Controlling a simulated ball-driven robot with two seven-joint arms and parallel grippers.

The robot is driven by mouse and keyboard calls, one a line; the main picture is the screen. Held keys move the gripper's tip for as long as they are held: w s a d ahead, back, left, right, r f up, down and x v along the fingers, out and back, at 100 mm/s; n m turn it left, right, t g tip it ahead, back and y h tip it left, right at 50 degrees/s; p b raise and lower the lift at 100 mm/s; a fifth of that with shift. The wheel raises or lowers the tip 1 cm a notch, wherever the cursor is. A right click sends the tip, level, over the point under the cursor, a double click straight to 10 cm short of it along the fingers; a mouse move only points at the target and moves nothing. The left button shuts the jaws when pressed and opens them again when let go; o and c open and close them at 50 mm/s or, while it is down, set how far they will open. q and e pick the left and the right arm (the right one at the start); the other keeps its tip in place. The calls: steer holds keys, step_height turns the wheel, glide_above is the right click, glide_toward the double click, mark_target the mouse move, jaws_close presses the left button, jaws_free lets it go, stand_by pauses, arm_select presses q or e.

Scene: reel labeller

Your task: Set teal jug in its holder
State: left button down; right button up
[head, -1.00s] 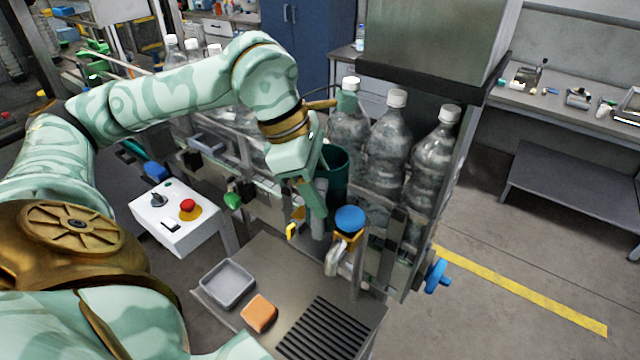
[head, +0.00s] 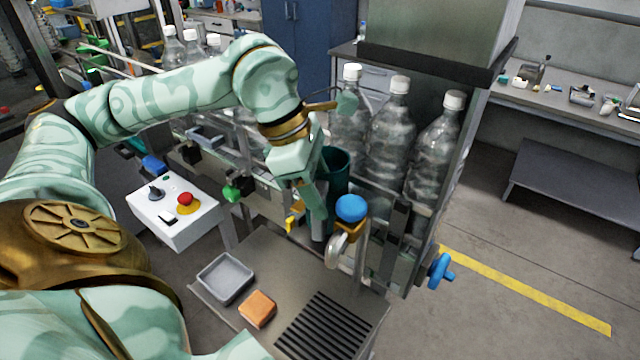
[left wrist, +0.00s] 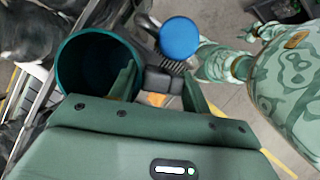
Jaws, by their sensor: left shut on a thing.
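The teal jug (head: 338,163) is a dark teal, open-topped cylinder, roughly upright, beside the front of the labeller. Its round rim and empty inside show in the left wrist view (left wrist: 92,62). My left gripper (head: 317,217) points down on the near side of the jug. Its jaws are shut on the jug; the exact grip spot is unclear, and in the left wrist view (left wrist: 160,82) one finger overlaps the jug's rim. The jug's lower part is mostly hidden by the gripper. I cannot make out its holder or whether the base touches anything.
A blue ball knob (head: 351,208) on a bracket stands close right of the gripper. Clear bottles (head: 391,135) stand behind the jug. A grey tray (head: 225,278), an orange block (head: 258,308) and a black grille (head: 325,325) occupy the metal shelf in front.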

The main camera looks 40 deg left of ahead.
arm_select(q)
steer(key=shift+f+b, duration=1.05)
steer(key=shift+f, duration=0.2)
steer(key=c, duration=0.6)
jaws_free()
steer(key=p+v, duration=0.3)
steer(key=v, duration=1.3)
steer(key=shift+a+r, duration=0.15)
steer(key=shift+a, duration=0.05)
